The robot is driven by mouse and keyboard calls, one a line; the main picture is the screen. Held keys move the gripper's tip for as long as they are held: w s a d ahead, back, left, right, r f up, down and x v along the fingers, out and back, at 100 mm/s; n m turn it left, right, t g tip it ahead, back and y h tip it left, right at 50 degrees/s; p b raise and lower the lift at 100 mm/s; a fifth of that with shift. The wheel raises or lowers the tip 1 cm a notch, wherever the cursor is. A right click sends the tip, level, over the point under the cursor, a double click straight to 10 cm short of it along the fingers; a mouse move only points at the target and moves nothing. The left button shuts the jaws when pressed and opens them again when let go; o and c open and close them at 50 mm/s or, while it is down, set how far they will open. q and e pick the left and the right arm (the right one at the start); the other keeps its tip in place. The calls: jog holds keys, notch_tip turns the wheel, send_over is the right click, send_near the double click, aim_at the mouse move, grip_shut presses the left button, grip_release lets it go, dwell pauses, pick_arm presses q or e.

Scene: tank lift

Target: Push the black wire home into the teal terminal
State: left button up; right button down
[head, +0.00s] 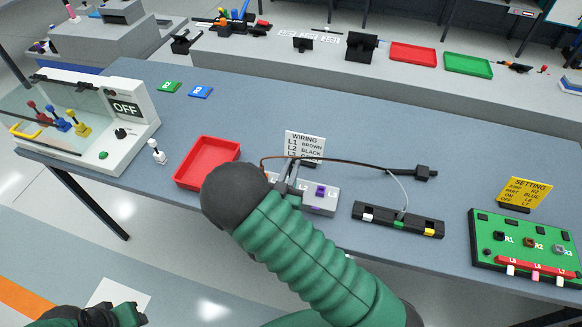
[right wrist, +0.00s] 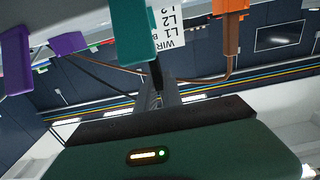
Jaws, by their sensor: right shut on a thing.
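In the head view my right gripper (head: 287,184) is at the grey terminal block (head: 318,208), partly hidden by my wrist. It is shut on the black wire (right wrist: 156,74), which shows between its fingers in the right wrist view. There the teal terminal (right wrist: 133,32) is right beside the wire's end; how deep the wire sits I cannot tell. The teal terminal is hidden in the head view. A purple terminal (head: 320,191) shows on the block. The brown wire (right wrist: 205,80) runs to the orange terminal (right wrist: 230,30). My left gripper (head: 105,314) is low at the left, its jaws unclear.
A wiring card (head: 304,143) stands behind the block. The cable ends at a black plug (head: 424,172) on the right. A red tray (head: 207,163) is on the left, and a black strip (head: 398,219) and green board (head: 525,250) on the right. The back middle of the table is clear.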

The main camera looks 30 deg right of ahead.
jog(key=shift+f+b, duration=1.05)
jog(key=shift+f, duration=0.2)
jog(key=c, duration=1.4)
grip_release()
